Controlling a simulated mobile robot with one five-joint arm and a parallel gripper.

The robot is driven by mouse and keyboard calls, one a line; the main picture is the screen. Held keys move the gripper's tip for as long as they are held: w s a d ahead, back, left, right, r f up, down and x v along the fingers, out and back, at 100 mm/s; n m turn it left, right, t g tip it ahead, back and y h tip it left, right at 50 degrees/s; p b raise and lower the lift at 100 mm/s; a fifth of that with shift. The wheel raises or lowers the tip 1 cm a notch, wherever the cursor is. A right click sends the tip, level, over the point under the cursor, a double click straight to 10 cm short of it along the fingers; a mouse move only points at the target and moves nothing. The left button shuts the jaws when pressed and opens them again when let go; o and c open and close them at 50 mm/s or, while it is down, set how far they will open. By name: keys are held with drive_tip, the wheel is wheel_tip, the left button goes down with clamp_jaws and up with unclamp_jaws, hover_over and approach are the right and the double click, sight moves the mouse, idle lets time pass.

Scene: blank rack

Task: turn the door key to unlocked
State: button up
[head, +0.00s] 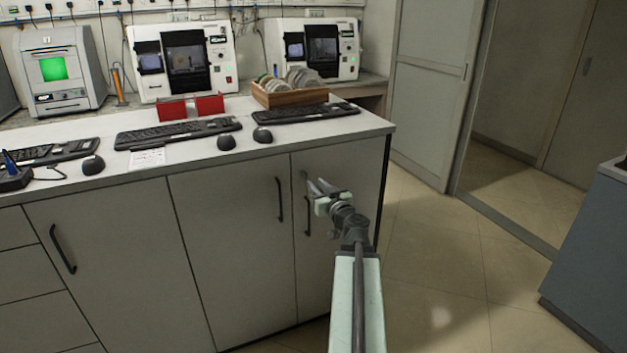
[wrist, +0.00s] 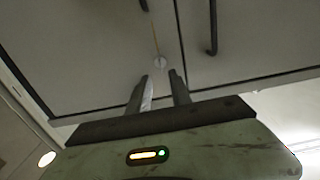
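The cabinet door (head: 345,170) is pale grey and closed, with a small round lock or key spot (head: 304,175) near its upper left corner. In the wrist view a small pale disc (wrist: 160,62) shows on the door front, with a thin yellowish line running from it. I cannot make out the key's shape or which way it is turned. My gripper (head: 318,187) is in front of that spot. In the wrist view my gripper (wrist: 160,84) is open, its two fingers apart with nothing between them, and the disc lies just beyond the fingertips.
The worktop (head: 300,143) overhangs above. The floor (head: 440,250) to the right is clear.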

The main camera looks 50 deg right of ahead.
sight(305, 172)
drive_tip(key=x, duration=0.5)
drive_tip(key=shift+w+d, duration=0.1)
drive_tip(key=shift+w, duration=0.2)
clamp_jaws()
idle(0.9)
